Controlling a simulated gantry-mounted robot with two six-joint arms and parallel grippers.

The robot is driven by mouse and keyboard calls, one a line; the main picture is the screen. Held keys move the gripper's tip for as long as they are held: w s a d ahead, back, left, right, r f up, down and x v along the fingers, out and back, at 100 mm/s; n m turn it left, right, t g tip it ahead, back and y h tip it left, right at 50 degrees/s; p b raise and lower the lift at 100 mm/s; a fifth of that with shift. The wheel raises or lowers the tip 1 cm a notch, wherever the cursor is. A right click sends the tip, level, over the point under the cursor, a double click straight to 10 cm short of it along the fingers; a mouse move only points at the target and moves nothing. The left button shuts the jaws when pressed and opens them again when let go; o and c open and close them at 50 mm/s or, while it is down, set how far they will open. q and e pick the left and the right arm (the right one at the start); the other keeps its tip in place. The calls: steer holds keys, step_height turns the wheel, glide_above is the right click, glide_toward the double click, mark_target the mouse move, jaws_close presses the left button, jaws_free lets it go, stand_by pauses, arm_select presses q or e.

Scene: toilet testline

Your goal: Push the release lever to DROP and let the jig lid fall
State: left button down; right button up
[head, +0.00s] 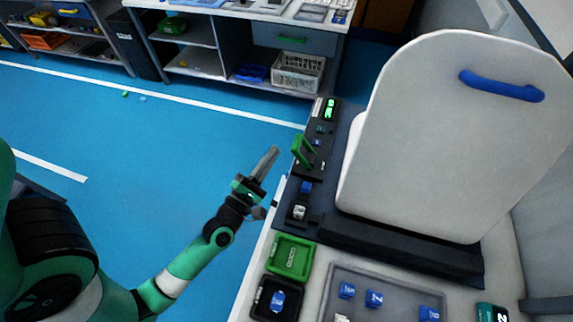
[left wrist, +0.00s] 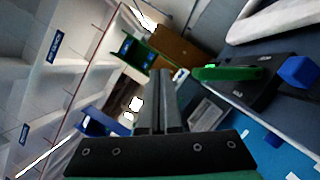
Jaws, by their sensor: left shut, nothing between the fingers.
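The jig lid (head: 455,130) is a big white panel with a blue handle (head: 500,86). It stands raised, leaning back, in the head view. The release lever (head: 299,149) looks like a green upright piece on the dark control strip (head: 312,175) left of the lid. My left gripper (head: 272,153) is shut and empty, just left of the lever with a visible gap. In the left wrist view its closed fingers (left wrist: 160,75) point ahead, with a green bar (left wrist: 228,74), probably the lever, to their right. Lever markings are unreadable. My right gripper is not in view.
A green display (head: 330,108) is at the strip's far end. A green tray (head: 291,257), a black tray (head: 262,306) and a grey tray (head: 338,277) with blue parts lie in front. Shelving stands behind. The blue floor (head: 110,140) left of the bench is mostly clear.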

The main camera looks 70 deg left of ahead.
arm_select(q)
steer(key=s+a+f+g+b, duration=0.1)
steer(key=s+f+b, duration=0.3)
steer(key=f, duration=0.7)
steer(key=shift+s+n+g+y, duration=0.15)
steer(key=shift+n+g+y, duration=0.15)
steer(key=shift+g, duration=0.3)
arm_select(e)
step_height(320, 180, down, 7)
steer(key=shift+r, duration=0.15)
arm_select(q)
steer(key=shift+r, duration=0.15)
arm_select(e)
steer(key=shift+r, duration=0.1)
arm_select(q)
steer(key=w+a+r+p, duration=0.2)
steer(key=w+p, duration=0.1)
steer(key=w, duration=0.2)
steer(key=w+a+r+p, duration=0.1)
steer(key=w+p, duration=0.2)
steer(key=w, duration=0.2)
steer(key=shift+w+a+r, duration=0.25)
steer(key=shift+a+r, duration=0.1)
steer(key=shift+a, duration=0.05)
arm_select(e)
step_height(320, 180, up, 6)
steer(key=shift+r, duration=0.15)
